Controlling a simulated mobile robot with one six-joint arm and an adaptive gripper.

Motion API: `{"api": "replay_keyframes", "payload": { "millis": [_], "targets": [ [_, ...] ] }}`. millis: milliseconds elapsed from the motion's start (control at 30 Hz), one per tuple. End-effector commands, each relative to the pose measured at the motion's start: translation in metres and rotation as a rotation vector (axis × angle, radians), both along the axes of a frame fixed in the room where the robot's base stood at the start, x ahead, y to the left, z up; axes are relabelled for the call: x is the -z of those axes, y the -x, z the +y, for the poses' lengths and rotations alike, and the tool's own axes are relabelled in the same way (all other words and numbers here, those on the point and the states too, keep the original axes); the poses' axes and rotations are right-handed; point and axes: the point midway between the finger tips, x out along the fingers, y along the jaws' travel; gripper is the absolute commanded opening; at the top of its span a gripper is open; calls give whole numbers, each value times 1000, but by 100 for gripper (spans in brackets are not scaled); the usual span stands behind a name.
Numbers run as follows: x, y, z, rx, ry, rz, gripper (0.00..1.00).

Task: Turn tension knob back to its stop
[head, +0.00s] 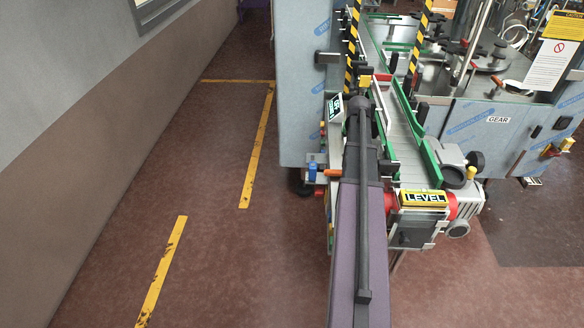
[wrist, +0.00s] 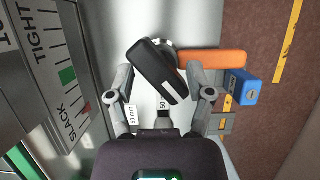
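The tension knob (wrist: 155,72) is a black bar-shaped knob with a white line, standing slanted in the wrist view. My gripper (wrist: 160,72) is open, with one finger on each side of the knob; narrow gaps seem to show, but contact is hard to judge. A scale plate (wrist: 55,65) reading TIGHT and SLACK, with a green block and a red mark near SLACK, is at the left. It also shows in the head view (head: 335,107). My arm hides the knob in the head view.
An orange handle (wrist: 215,59) and a blue part (wrist: 245,89) sit close to the right of my gripper. A conveyor (head: 405,125) with green rails runs beside my arm. The floor on the left (head: 215,165) is clear, with yellow tape lines.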

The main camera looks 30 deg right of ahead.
Motion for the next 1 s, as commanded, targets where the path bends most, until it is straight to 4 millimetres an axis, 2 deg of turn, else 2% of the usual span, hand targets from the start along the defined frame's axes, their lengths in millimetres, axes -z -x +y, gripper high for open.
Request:
{"api": "replay_keyframes", "payload": {
  "millis": [1000],
  "targets": [
    [0, 4, -2, 704, 1, 0, 66]
  ]
}}
